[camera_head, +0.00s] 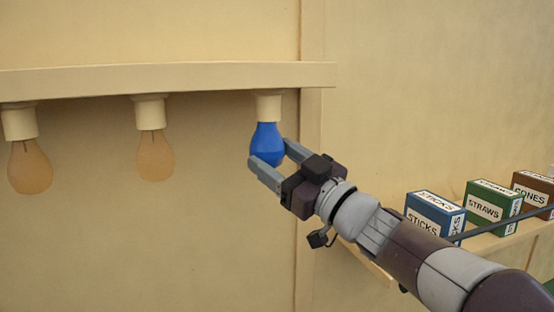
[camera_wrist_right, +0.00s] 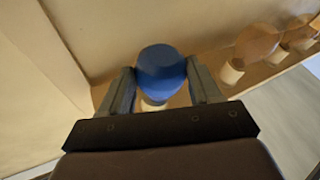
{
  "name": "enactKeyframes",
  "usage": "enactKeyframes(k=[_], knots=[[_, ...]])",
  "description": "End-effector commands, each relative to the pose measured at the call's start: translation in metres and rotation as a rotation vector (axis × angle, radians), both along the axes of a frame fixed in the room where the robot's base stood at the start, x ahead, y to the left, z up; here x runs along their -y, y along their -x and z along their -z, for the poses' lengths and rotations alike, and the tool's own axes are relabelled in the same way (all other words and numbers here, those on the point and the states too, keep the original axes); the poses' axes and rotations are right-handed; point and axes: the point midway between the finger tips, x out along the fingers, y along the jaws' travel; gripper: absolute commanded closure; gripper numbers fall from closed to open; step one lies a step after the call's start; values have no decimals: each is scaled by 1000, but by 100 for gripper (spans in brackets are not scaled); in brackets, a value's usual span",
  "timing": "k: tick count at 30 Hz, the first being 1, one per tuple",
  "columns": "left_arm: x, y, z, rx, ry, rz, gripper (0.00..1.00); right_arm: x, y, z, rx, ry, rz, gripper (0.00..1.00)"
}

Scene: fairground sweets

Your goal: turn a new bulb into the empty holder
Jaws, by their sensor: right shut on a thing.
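A blue bulb (camera_head: 267,138) hangs upright at the cream holder (camera_head: 268,107) at the right end of the beam. Its top meets the holder; I cannot tell how deep it sits. My right gripper (camera_head: 272,161) comes from below right and is shut on the blue bulb's lower part. In the right wrist view the bulb (camera_wrist_right: 161,68) sits between both fingers, with a pale piece of the holder (camera_wrist_right: 152,103) behind it. My left gripper is in neither view.
Two amber bulbs (camera_head: 155,155) (camera_head: 30,167) hang in holders further left under the beam (camera_head: 165,78). Boxes marked STICKS (camera_head: 433,215), STRAWS (camera_head: 487,208) and CONES (camera_head: 530,188) stand on a shelf at right, behind my right arm. The space below the bulbs is clear.

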Motion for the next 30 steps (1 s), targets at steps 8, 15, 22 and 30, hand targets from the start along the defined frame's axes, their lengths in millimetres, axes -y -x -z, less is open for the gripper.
enactKeyframes(k=[8, 15, 22, 30], knots=[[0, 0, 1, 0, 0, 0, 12, 0, -2, 5, -9, 4, 1, 55], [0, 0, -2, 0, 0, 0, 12, 0, -1, 2, -9, 4, 1, 55], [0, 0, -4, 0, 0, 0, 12, 0, -1, -4, -4, 1, 1, 55], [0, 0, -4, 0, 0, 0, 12, 0, 0, -6, 0, 0, 1, 2]])
